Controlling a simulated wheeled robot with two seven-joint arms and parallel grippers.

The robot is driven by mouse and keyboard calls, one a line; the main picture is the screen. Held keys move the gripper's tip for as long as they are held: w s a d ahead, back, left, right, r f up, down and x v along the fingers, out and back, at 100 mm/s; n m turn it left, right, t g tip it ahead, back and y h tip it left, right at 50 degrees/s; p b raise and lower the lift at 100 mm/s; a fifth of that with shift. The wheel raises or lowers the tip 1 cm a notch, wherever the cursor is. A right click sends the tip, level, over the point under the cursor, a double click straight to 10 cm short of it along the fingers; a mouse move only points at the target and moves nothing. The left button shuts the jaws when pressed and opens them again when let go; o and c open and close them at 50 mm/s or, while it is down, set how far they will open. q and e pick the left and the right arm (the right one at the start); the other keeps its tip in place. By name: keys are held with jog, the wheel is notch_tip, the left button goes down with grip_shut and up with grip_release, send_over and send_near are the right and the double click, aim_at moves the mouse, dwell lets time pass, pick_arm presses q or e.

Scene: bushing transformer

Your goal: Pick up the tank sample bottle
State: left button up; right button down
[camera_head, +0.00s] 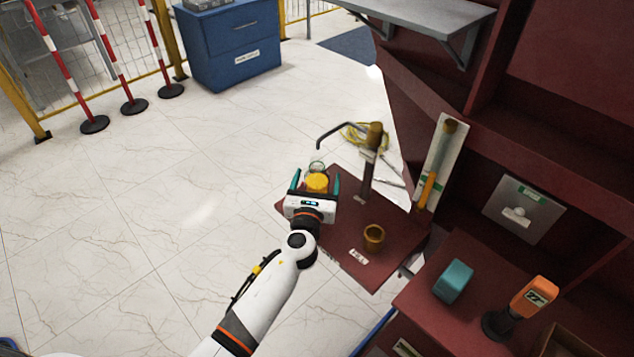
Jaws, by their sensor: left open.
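What looks like the tank sample bottle (317,182) shows as a yellow-orange round piece at the left corner of a dark red shelf in the head view. A clear, greenish rim shows just behind it; I cannot tell whether the two are one object. My left gripper (316,184) is open, with one teal finger on each side of the yellow piece. I cannot tell whether the fingers touch it. The gripper body and wrist hide its lower part. My right gripper is not in view.
On the red shelf (345,237) stand a brass-coloured cup (374,238) and a tall brown-topped post (370,160). A teal block (454,281) and an orange handheld device (533,297) are on the lower right surface. The red cabinet bounds the right; the left floor is open.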

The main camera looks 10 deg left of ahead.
pick_arm(q)
jog(key=shift+w+f, duration=0.1)
jog(key=shift+w, duration=0.75)
jog(key=shift+c, duration=0.6)
jog(key=c, duration=1)
